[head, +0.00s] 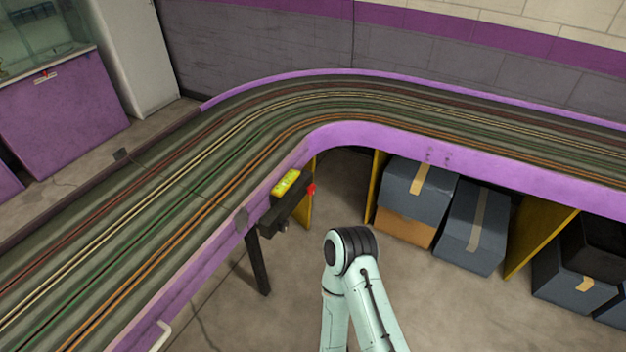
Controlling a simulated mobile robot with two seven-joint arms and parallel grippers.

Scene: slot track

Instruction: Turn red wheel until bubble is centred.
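A small red wheel (312,189) sits on the right side of a dark bracket (283,211) at the inner edge of the track. A yellow-green level vial (287,182) lies on top of the bracket, just left of the wheel. The bubble is too small to place within the vial. One of my arms shows at the bottom middle as a bent pale joint, below and right of the wheel and apart from it. Neither of my grippers is in view.
The slot track (185,190) curves from lower left to upper right with a purple edge (400,145). Grey boxes (472,228) and yellow panels (540,232) fill the space under the track at right. The floor (225,310) around the leg is mostly clear.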

